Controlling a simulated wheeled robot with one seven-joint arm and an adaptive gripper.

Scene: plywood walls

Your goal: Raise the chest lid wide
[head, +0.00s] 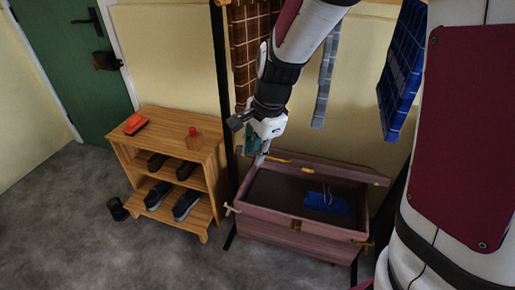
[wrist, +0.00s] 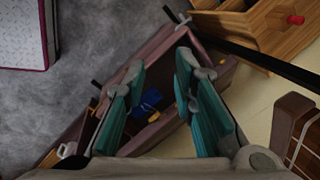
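The chest (head: 305,228) is a mauve-brown box on dark legs, open at the top in the head view. Its lid (head: 345,172) stands raised along the back edge, seen nearly edge-on, so its exact angle is hard to tell. A blue item (head: 327,203) with a pale cord lies inside. My gripper (head: 262,157) is at the lid's left end, above the chest's back left corner; I cannot tell whether it touches. In the wrist view, its teal fingers (wrist: 160,68) are spread with nothing held between them, and the chest interior shows behind them.
A wooden shoe rack (head: 180,150) with dark shoes stands left of the chest, an orange brush (head: 135,123) on top. A dark upright post (head: 222,90) rises between them. Cloths hang on the wall behind. Grey carpet in front is mostly clear.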

